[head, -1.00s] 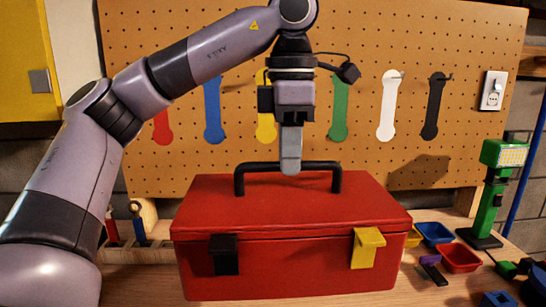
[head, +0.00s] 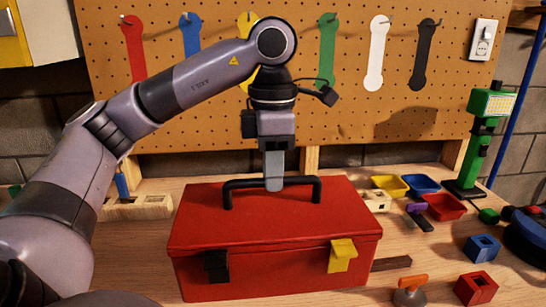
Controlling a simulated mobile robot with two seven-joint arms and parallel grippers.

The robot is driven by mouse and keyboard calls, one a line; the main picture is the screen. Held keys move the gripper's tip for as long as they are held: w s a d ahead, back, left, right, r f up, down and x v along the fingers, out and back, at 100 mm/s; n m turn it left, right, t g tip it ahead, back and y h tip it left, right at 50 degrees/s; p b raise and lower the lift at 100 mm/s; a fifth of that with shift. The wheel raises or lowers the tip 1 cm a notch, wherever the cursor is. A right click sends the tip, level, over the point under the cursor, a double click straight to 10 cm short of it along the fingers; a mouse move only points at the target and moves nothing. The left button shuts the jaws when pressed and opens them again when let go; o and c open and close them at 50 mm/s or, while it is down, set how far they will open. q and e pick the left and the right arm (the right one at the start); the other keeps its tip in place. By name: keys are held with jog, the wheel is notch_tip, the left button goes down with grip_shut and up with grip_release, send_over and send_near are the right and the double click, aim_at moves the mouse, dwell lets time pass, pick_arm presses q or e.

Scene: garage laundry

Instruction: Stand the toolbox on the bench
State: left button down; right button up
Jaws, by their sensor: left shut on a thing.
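The red toolbox (head: 275,222) is in the middle of the head view, upright, over the wooden bench top (head: 130,262). It has a black latch (head: 216,266) and a yellow latch (head: 342,255) on its front. My left gripper (head: 273,185) points straight down from above and is shut on the toolbox's black handle (head: 240,184). I cannot tell whether the toolbox's underside touches the bench, as its lower edge shows no clear gap. My right gripper is not in view.
Right of the toolbox are small yellow, blue and red trays (head: 445,207), blue and red blocks (head: 476,290), an orange-handled item (head: 410,290) and a green lamp (head: 480,140). A wooden holder (head: 138,208) stands at back left. A pegboard (head: 220,100) rises behind. Bare bench shows at left.

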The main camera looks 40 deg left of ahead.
aim_at(273, 205)
pick_arm(q)
jog(key=shift+f, duration=2)
jog(key=c, duration=1.1)
grip_release()
notch_tip(273, 205, up, 3)
jog(key=shift+r, duration=0.1)
notch_tip(273, 205, up, 9)
jog(key=p, duration=0.4)
jog(key=shift+f, duration=0.2)
